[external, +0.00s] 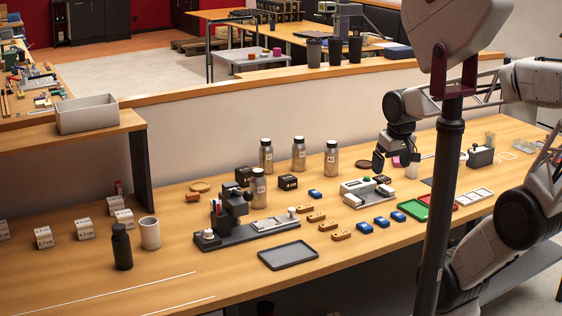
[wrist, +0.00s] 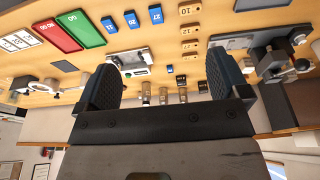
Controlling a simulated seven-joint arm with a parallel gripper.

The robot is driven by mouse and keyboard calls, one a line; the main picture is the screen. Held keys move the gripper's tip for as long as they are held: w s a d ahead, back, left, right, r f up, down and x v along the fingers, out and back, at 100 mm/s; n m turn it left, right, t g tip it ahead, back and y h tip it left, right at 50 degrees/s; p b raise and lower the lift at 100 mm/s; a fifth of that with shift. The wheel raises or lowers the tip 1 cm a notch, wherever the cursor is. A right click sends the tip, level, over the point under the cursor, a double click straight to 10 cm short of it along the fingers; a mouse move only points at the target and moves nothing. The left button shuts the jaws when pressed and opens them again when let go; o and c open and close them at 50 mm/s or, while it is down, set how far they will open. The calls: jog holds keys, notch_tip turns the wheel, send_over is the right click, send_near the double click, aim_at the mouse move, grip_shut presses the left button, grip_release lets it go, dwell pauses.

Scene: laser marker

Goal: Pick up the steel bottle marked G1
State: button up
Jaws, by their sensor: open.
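Several steel bottles with dark caps and small white labels stand upright on the wooden bench in the external view: a back left one (external: 266,155), a back middle one (external: 299,154), a right one (external: 332,158) and a front one (external: 258,188). The labels are too small to read, so I cannot tell which is G1. My gripper (external: 388,160) is open and empty, to the right of the bottles and apart from them. In the wrist view, which looks upside down, bottles (wrist: 183,95) show between the open fingers of my gripper (wrist: 164,82), farther off.
Dark boxes (external: 288,182) stand among the bottles. A black device (external: 232,204) stands beside the front bottle. A grey-white fixture (external: 366,192) lies below my gripper. Blue blocks (external: 366,227), orange blocks (external: 317,216) and a dark tray (external: 288,255) lie nearer the front edge.

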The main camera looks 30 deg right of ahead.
jog(key=shift+c, duration=0.6)
jog(key=w+a+f+m+g+y, duration=0.2)
jog(key=w+a+f+m+y, duration=0.25)
jog(key=w, duration=0.65)
jog(key=w+a+f+m+g+y, duration=0.1)
jog(key=w+a+f+m+y, duration=0.3)
jog(key=w, duration=0.7)
jog(key=w+a+f+m+g+y, duration=0.25)
jog(key=w+m+y, duration=0.3)
jog(key=w, duration=0.55)
jog(key=m+t+y, duration=0.4)
send_near(258, 189)
jog(key=w, duration=0.1)
jog(key=w+a, duration=0.1)
jog(key=shift+w+g, duration=0.25)
jog(key=shift+w, duration=0.1)
jog(key=shift+a, duration=1.3)
jog(key=shift+a, duration=0.15)
